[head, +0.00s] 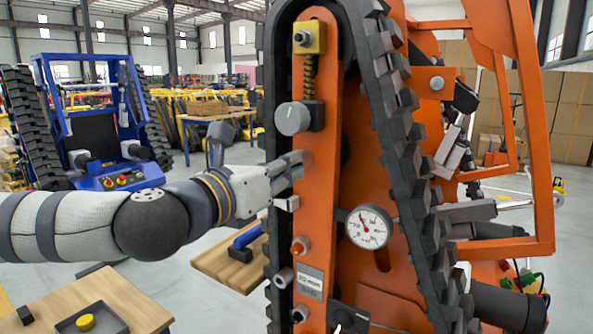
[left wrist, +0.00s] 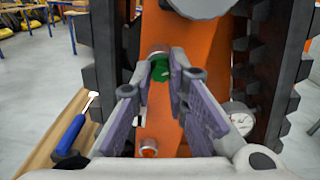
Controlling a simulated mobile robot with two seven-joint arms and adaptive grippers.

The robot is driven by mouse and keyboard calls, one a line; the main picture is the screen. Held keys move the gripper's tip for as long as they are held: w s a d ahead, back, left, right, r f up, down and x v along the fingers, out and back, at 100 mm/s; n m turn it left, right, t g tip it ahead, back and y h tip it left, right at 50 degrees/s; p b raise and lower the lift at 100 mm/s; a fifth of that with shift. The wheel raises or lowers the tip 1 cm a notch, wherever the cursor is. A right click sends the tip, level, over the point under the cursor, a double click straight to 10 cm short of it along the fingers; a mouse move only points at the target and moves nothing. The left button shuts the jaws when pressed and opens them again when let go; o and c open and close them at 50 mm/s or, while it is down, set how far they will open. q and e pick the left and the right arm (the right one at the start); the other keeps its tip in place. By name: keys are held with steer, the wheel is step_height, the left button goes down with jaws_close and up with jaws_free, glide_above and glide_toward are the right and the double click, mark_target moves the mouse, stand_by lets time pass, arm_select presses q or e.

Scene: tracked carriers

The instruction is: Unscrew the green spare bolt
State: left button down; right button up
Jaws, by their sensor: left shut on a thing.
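The green spare bolt (left wrist: 160,69) shows in the left wrist view, set in a pale round collar on the orange side plate (left wrist: 168,110) of the tracked carrier. My left gripper (left wrist: 161,62) has a fingertip on either side of the bolt and is shut on it. In the head view my left gripper (head: 298,180) reaches in from the left against the orange plate (head: 321,130), and its fingers hide the bolt. My right gripper is in neither view.
A grey knob (head: 292,118) sits above my gripper; a pressure gauge (head: 369,227) is to its right. Black track (head: 405,125) flanks the plate. A blue-handled screwdriver (left wrist: 72,134) lies on a wooden surface. A tray (head: 105,318) holds a yellow piece.

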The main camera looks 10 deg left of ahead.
arm_select(q)
steer(key=n+b, duration=0.2)
steer(key=n, duration=0.7)
steer(key=shift+n+b, duration=0.3)
steer(key=shift+b, duration=0.1)
steer(key=c, duration=1.7)
jaws_free()
steer(key=shift+d, duration=0.1)
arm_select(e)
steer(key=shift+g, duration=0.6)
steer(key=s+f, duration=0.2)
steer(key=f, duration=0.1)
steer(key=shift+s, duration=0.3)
